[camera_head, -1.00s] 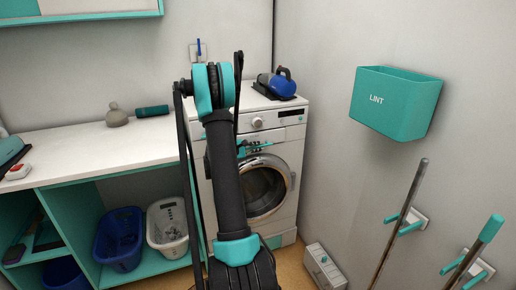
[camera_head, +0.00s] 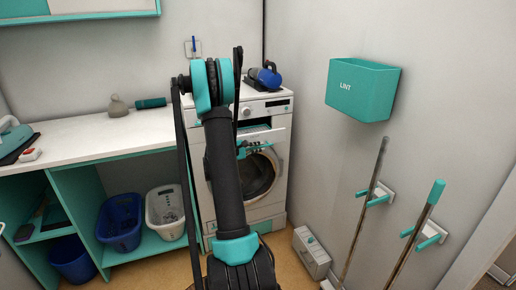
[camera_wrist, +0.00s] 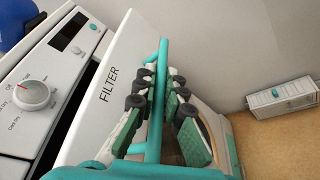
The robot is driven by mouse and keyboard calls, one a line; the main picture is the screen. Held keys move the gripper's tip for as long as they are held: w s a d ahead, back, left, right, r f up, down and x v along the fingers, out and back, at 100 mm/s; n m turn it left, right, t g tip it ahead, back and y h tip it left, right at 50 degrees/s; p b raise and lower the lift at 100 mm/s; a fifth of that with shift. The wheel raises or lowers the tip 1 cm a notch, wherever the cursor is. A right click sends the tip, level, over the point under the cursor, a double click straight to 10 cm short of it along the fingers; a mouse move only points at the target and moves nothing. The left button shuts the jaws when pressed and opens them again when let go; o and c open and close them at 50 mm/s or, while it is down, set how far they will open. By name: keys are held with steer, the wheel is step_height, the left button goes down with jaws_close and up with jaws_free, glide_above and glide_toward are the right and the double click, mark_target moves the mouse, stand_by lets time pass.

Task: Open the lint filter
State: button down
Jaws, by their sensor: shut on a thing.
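The lint filter (camera_wrist: 112,75) has a white front panel marked FILTER, with a teal bar handle (camera_wrist: 161,62). In the wrist view the panel stands out from the machine, with a dark gap between it and the control panel. In the head view it also shows as a pale, tilted front (camera_head: 272,137) below the controls. My gripper (camera_wrist: 158,105) is shut on the handle, with its green-padded fingers on either side of the bar. In the head view my gripper (camera_head: 256,148) is small, and my arm hides part of the machine.
The white machine (camera_head: 279,200) has a round door under the filter. A blue appliance (camera_head: 267,77) stands on top. A teal LINT bin (camera_head: 362,90) hangs on the right wall, above poles in holders. A grey box (camera_head: 311,254) stands on the floor at right.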

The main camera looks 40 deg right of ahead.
steer(key=c, duration=1.6)
jaws_free()
steer(key=shift+a, duration=0.1)
steer(key=v, duration=1.2)
steer(key=s+a+f+m+t+y, duration=0.1)
steer(key=s+a+f+m+y, duration=0.2)
steer(key=s+a+y, duration=0.4)
steer(key=s+a+f+m+t+y, duration=0.1)
steer(key=s+a+f+m+y, duration=0.3)
steer(key=s+a, duration=1.4)
steer(key=a+y, duration=0.4)
steer(key=a, duration=0.2)
steer(key=shift+f+t+y, duration=0.15)
steer(key=shift+t+y, duration=0.15)
steer(key=shift+t, duration=0.1)
